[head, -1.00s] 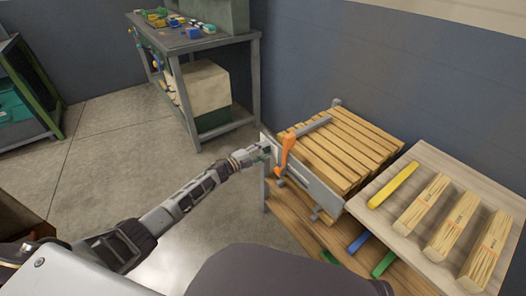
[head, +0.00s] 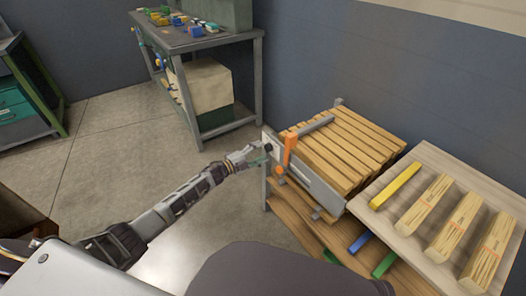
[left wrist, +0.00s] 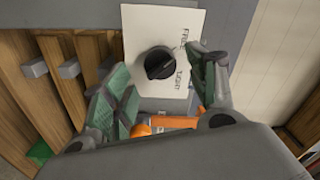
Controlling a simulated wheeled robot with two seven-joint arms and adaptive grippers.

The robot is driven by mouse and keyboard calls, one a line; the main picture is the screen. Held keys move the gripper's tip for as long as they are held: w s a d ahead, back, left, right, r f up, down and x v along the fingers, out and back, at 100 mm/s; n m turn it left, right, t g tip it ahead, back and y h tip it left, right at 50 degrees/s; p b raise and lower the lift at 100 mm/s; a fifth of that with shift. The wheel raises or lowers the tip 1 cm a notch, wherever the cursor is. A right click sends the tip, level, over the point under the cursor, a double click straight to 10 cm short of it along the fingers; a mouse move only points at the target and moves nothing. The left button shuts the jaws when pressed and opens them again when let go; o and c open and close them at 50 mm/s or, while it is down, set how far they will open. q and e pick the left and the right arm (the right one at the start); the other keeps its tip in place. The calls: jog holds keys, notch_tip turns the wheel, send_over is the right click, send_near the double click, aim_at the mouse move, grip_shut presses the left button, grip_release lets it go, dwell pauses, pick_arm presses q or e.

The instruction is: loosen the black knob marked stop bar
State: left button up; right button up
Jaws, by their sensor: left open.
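The black knob (left wrist: 159,63) sits on a white plate (left wrist: 136,20) in the left wrist view. The plate carries lettering that looks like "FREE" and "TIGHT". In the head view the knob (head: 268,148) is a small dark shape at the left end of the slatted wooden rack. My left gripper (left wrist: 163,88) is open, its green-padded fingers on either side of the knob's lower side and apart from it. In the head view the left gripper (head: 258,158) is just left of the knob. My right gripper is not in view.
An orange lever (head: 289,150) stands right beside the knob. Wooden slats (head: 345,150) lie on the rack. A tray (head: 425,160) with a yellow bar and wood blocks is at the right. A grey workbench (head: 190,40) stands behind. Floor at the left is clear.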

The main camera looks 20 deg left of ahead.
pick_arm(q)
jog(key=v, duration=0.9)
dwell(0.8)
